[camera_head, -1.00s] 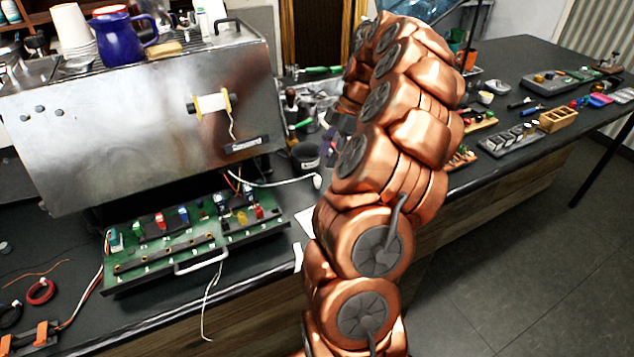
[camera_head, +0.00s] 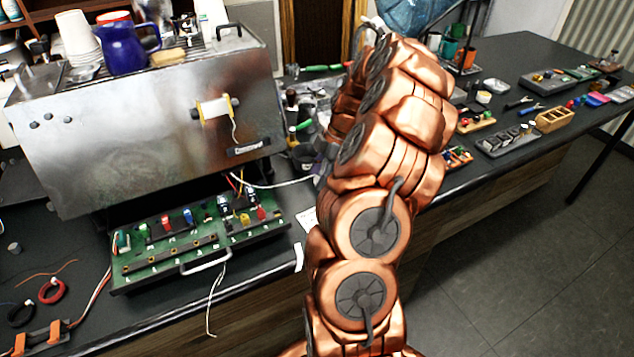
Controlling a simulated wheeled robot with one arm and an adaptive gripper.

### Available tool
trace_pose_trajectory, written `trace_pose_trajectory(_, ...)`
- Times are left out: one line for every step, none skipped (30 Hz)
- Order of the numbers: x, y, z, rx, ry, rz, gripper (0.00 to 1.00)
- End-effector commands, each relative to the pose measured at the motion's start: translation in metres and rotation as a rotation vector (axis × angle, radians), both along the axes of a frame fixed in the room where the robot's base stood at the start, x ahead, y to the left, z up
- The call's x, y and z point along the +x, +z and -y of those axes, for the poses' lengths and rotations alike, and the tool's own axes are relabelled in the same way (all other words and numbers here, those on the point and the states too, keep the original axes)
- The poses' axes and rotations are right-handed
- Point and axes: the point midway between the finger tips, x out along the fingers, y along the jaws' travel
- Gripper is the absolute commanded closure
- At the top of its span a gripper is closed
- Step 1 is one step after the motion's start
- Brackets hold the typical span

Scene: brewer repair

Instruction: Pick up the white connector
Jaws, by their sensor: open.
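A white cable (camera_head: 270,186) runs right from under the brewer across the dark counter. The white connector at its end is not visible now; the cable disappears behind my copper arm. My gripper (camera_head: 319,163) shows only in part, as grey pieces low at the left edge of my arm, beside the cable's end. It is open. My arm hides most of it, so I cannot tell whether it touches the connector.
The brewer (camera_head: 150,125) stands at left, with a blue jug (camera_head: 122,48) and cups on top. A green circuit board (camera_head: 165,270) with a handle lies before it. A thin white wire (camera_head: 217,295) hangs over the counter edge. Trays and tools fill the right counter.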

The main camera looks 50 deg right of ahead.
Motion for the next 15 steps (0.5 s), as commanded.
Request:
trace_pose_trajectory(0.0001, -0.0001, 0.0001, 0.0, 0.0, 0.0, 0.54)
trace_pose_trajectory(0.0001, -0.0001, 0.0001, 0.0, 0.0, 0.0, 0.54)
trace_pose_trajectory(0.0002, -0.0001, 0.0001, 0.0, 0.0, 0.0, 0.56)
trace_pose_trajectory(0.0001, -0.0001, 0.0, 0.0, 0.0, 0.0, 0.59)
trace_pose_trajectory(0.0001, 0.0, 0.0002, 0.0, 0.0, 0.0, 0.62)
trace_pose_trajectory(0.0002, -0.0001, 0.0, 0.0, 0.0, 0.0, 0.67)
trace_pose_trajectory(0.0001, -0.0001, 0.0, 0.0, 0.0, 0.0, 0.7)
trace_pose_trajectory(0.0002, 0.0, 0.0001, 0.0, 0.0, 0.0, 0.73)
trace_pose_trajectory(0.0002, 0.0, 0.0001, -0.001, 0.0, 0.0, 0.77)
trace_pose_trajectory(0.0002, 0.0, 0.0, -0.001, 0.0, 0.0, 0.8)
trace_pose_trajectory(0.0001, 0.0, 0.0, -0.001, 0.0, 0.0, 0.83)
trace_pose_trajectory(0.0001, 0.0, 0.0, -0.001, 0.0, 0.0, 0.88)
trace_pose_trajectory(0.0002, 0.0, 0.0, -0.001, 0.0, 0.0, 0.91)
trace_pose_trajectory(0.0002, 0.0, 0.0, -0.001, 0.0, 0.0, 0.94)
trace_pose_trajectory(0.0002, 0.0, 0.0, -0.001, 0.0, 0.0, 0.98)
